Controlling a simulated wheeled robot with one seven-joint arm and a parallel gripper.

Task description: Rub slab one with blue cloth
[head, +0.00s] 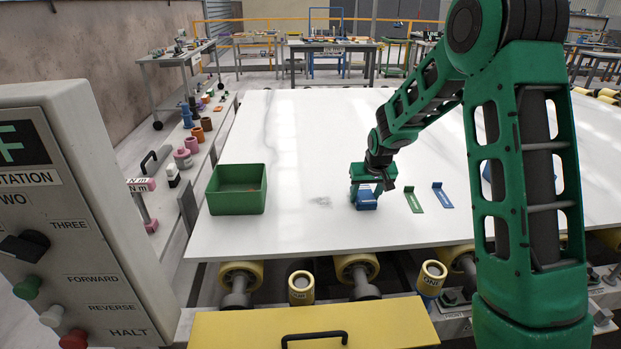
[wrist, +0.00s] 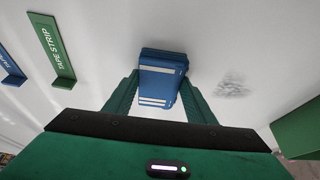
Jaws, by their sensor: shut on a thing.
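The white stone slab (head: 300,130) lies flat on yellow rollers. A grey smudge (head: 321,201) marks its surface left of my gripper, and the smudge also shows in the wrist view (wrist: 232,86). My gripper (head: 364,199) points down at the slab and is shut on a folded blue cloth (head: 367,201). In the wrist view the blue cloth (wrist: 160,82) sits between the two green fingers, with pale stripes on it. I cannot tell whether the cloth touches the slab. The cloth is apart from the smudge.
A green bin (head: 236,190) stands on the slab at the left. A green tape strip holder (head: 413,200) and a blue holder (head: 442,195) lie right of my gripper. A control panel (head: 70,230) stands at the front left. The slab behind my gripper is clear.

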